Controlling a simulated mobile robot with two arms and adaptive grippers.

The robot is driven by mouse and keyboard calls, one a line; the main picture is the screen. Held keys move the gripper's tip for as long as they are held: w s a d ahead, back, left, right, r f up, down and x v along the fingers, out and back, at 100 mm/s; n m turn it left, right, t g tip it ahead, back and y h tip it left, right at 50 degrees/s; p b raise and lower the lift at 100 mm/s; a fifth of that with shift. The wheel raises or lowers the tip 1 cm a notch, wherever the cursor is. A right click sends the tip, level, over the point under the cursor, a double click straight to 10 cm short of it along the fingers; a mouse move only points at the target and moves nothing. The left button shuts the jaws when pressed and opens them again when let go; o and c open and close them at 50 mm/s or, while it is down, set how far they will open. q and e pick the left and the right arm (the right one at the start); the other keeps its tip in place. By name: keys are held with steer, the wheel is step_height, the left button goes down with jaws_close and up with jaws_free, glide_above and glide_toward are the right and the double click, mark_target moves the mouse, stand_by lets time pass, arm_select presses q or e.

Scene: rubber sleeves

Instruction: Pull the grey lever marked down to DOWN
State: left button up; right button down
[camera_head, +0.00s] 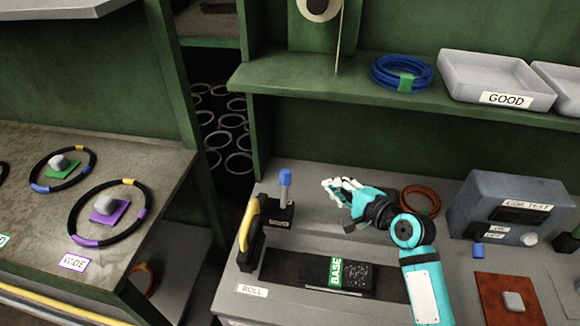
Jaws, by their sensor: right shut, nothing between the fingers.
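A grey lever (285,196) with a blue knob stands about upright in a black housing on the workbench. A small label (279,223) is on the front of the housing, too small to read. My right gripper (331,188) is to the right of the lever, shut and empty, with its fingers pointing left. A clear gap shows between its fingertips and the lever. My left gripper is not in view.
A yellow handle (249,224) stands just left of the lever. A black block marked BASE (352,277) lies in front. A brown ring (421,198) and grey COIL TEST box (480,195) are to the right. A green shelf (320,92) runs above.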

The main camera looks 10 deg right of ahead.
mark_target(284, 190)
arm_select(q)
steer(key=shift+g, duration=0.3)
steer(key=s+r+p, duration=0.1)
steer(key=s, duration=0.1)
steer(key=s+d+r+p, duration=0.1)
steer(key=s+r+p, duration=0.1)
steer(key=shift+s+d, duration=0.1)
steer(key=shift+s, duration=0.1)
arm_select(e)
steer(key=w+a+f, duration=0.1)
steer(key=w+a, duration=0.5)
steer(key=shift+a+f, duration=0.2)
steer(key=shift+a, duration=0.05)
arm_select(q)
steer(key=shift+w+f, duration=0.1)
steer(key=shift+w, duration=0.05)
arm_select(e)
steer(key=shift+s, duration=0.1)
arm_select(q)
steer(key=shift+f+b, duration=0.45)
arm_select(e)
steer(key=shift+s+a+r+t, duration=0.1)
steer(key=shift+s+t, duration=0.05)
steer(key=shift+t, duration=0.15)
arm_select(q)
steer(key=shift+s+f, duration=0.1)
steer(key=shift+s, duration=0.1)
